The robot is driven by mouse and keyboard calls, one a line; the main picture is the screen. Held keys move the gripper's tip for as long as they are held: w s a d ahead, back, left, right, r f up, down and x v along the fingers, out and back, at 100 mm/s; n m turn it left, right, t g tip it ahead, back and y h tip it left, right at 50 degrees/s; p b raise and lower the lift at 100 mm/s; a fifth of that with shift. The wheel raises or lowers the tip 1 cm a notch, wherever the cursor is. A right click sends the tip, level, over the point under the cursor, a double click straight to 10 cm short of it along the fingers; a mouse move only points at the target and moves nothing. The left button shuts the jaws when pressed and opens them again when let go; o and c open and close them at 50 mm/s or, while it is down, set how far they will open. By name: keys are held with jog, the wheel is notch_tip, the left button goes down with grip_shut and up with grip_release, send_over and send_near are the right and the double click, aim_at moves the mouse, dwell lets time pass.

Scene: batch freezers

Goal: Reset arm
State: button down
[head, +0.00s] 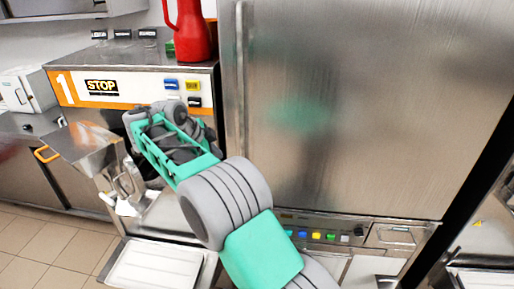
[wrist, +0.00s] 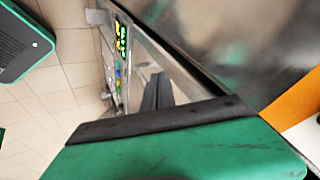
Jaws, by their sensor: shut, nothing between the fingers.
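My arm reaches up and left from the bottom of the head view, in front of the batch freezer with the orange "1" and "STOP" panel (head: 125,88). Its green and grey wrist end is folded near that panel. In the wrist view, a green plate with a black edge fills the bottom, and the dark fingers of my gripper (wrist: 157,92) show just beyond it. They are shut and hold nothing. In the head view the fingertips cannot be made out behind the wrist links.
A tall steel cabinet (head: 370,90) stands close on the right, with a row of coloured buttons (head: 317,236) below. A red jug (head: 192,35) stands on the freezer top. A steel chute (head: 85,145) juts out at left, and a white tray (head: 155,266) lies below. Tiled floor (head: 50,240) is clear at lower left.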

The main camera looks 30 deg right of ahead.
jog(key=s+a+f+n+g+y, duration=0.15)
jog(key=s+a+f+n, duration=0.25)
jog(key=f+n, duration=0.45)
jog(key=s+a+f+n+g+y, duration=0.1)
jog(key=s+a+f+n+y, duration=0.15)
jog(key=s+f+n, duration=0.4)
jog(key=s+a+n+y+b, duration=0.25)
jog(key=s+n, duration=0.45)
jog(key=s, duration=1.2)
jog(key=d+r+m+t+b, duration=0.1)
jog(key=d+r+t+b, duration=0.1)
jog(key=r, duration=0.5)
jog(key=shift+s+d+t, duration=0.35)
jog(key=shift+d+t, duration=0.3)
jog(key=shift+d, duration=0.55)
